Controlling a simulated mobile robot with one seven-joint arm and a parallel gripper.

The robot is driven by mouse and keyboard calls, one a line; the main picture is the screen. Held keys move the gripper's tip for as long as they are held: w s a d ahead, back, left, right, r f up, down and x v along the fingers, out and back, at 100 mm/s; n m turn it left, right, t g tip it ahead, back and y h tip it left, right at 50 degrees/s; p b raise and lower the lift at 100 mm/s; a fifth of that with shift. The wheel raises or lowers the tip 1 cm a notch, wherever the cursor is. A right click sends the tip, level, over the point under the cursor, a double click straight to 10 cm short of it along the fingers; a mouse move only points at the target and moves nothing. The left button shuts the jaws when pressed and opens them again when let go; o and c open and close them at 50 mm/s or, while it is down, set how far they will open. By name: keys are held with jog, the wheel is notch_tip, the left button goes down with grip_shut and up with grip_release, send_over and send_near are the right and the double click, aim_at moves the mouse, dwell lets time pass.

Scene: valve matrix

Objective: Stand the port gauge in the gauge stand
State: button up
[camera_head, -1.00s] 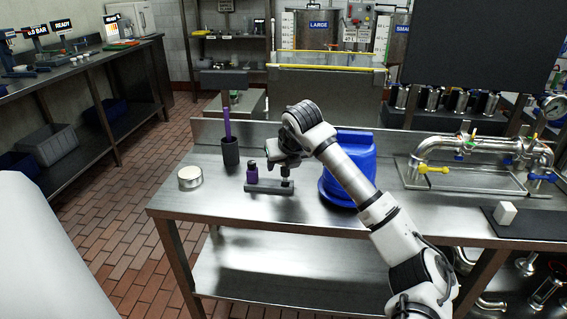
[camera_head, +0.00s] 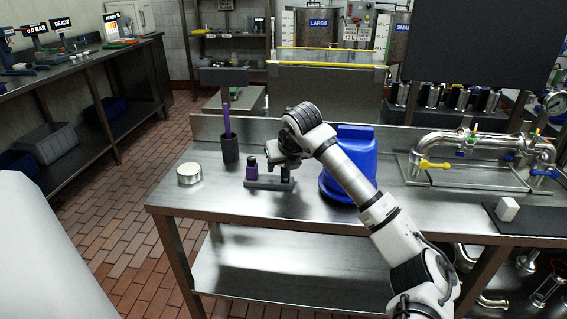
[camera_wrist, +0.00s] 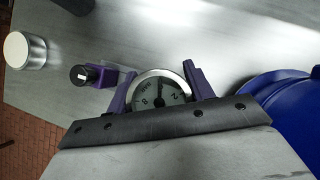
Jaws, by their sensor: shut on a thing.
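The port gauge shows in the wrist view as a round white dial (camera_wrist: 158,99) with a silver rim. My gripper (camera_wrist: 162,84) is shut on it, with one purple finger at each side of the dial. In the head view my gripper (camera_head: 284,163) is over the right end of the dark gauge stand (camera_head: 266,185). A short stem below the gripper reaches down to the stand's right end. I cannot tell how deep it sits there. A purple piece with a black top (camera_head: 252,172) stands upright at the stand's left end. The gauge dial is hidden in the head view.
A blue rounded container (camera_head: 356,150) stands close to the right of my gripper. A dark cup (camera_head: 230,150) with a purple rod and a round white-topped tin (camera_head: 189,174) are at the left. Pipework (camera_head: 480,142) is farther right.

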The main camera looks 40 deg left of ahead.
jog(key=shift+f+b, duration=0.4)
jog(key=shift+f, duration=0.15)
jog(key=o, duration=1.1)
jog(key=b+v, duration=0.1)
jog(key=v, duration=1.3)
jog(key=shift+a+b, duration=0.1)
jog(key=shift+b, duration=0.25)
